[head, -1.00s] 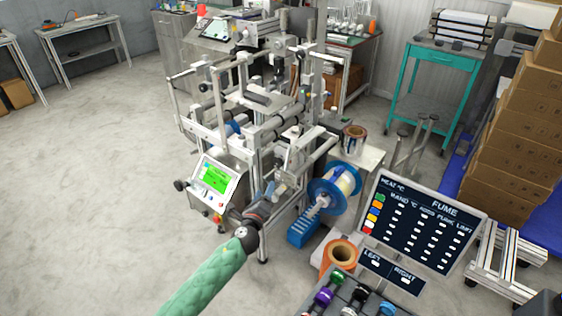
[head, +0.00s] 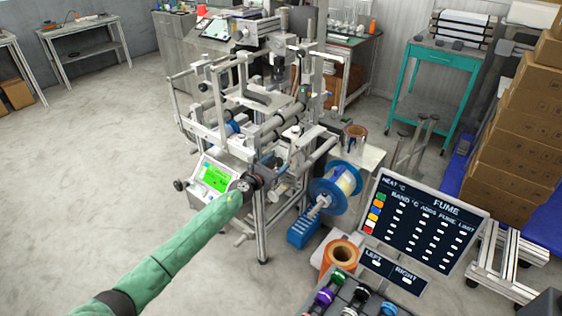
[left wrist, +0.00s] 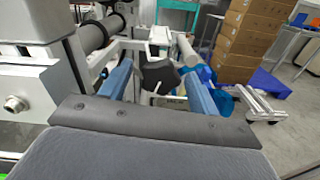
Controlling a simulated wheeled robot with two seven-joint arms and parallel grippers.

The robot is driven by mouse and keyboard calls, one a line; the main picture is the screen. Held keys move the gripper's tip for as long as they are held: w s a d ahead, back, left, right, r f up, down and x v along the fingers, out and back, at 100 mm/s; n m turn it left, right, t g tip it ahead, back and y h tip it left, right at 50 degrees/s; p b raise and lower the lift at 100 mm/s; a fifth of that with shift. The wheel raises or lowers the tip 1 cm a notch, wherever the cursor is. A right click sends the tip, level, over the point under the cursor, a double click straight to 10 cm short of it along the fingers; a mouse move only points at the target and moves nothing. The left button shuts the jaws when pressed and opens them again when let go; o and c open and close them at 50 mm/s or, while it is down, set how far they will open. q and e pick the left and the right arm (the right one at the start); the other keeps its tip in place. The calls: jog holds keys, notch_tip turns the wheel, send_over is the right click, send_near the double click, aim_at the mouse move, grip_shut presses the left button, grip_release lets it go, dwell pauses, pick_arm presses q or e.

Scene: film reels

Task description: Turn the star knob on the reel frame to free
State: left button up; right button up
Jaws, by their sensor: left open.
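The reel frame (head: 222,132) is a metal machine with rollers and posts in the middle of the head view. My left gripper (head: 268,178) is at its front right side, beside the green-lit panel. In the left wrist view a black star knob (left wrist: 160,76) lies between the two blue fingers of my left gripper (left wrist: 157,88). The fingers are open, with a gap visible on each side of the knob. I cannot make out the knob in the head view, or any free marking. My right gripper is not in view.
A control panel with a green screen (head: 215,178) is left of my gripper. A blue-flanged reel (head: 333,190) stands to its right. An orange roll (head: 341,253) and a fume board (head: 424,222) are at lower right. The floor at left (head: 90,160) is clear.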

aim_at(277, 163)
pick_arm(q)
jog(key=shift+x, duration=0.95)
jog(key=shift+w+d, duration=0.35)
jog(key=shift+w, duration=0.15)
jog(key=shift+c, duration=0.4)
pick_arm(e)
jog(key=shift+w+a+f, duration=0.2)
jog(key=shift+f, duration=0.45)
